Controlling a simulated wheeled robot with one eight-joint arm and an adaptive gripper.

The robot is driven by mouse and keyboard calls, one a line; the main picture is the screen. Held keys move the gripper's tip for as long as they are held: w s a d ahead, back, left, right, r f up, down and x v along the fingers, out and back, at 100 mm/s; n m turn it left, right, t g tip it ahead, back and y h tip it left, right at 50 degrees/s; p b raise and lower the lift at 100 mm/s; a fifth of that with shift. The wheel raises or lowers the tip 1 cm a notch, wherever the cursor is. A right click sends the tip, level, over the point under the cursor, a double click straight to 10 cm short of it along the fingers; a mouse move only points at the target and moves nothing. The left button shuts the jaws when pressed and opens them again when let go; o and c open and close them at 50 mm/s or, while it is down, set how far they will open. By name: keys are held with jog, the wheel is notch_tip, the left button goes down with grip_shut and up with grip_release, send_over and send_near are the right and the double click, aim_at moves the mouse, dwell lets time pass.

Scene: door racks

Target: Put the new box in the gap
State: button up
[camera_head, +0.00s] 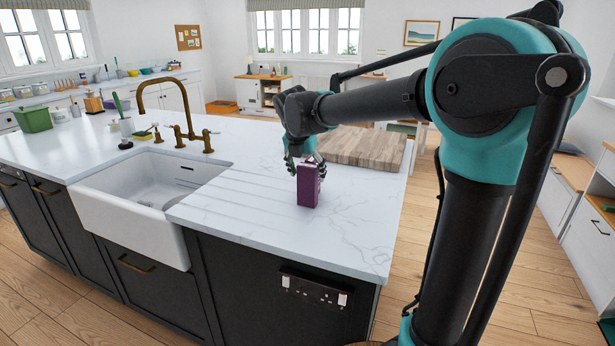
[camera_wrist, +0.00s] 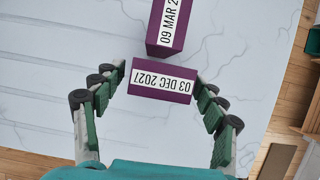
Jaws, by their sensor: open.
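Two purple boxes with white date labels show in the wrist view. One box, labelled 03 DEC 2027 (camera_wrist: 162,92), lies between the fingers of my open gripper (camera_wrist: 163,88), with a small space to the fingers on each side. The other box, labelled 09 MAR (camera_wrist: 166,50), is just beyond it, and its label is cut off by the frame's top edge. In the head view a purple box (camera_head: 308,188) stands upright on the white worktop, with my gripper (camera_head: 306,162) just behind and above it. The second box cannot be told apart there. No clear gap for a box shows.
The marble worktop (camera_head: 350,225) is clear around the box. A wooden board (camera_head: 365,147) lies behind my gripper. A white sink (camera_head: 150,190) with a brass tap (camera_head: 165,85) is to the left. The worktop's front and right edges are near.

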jog(key=v, duration=1)
jog(key=shift+r, duration=0.35)
jog(key=shift+s, duration=0.15)
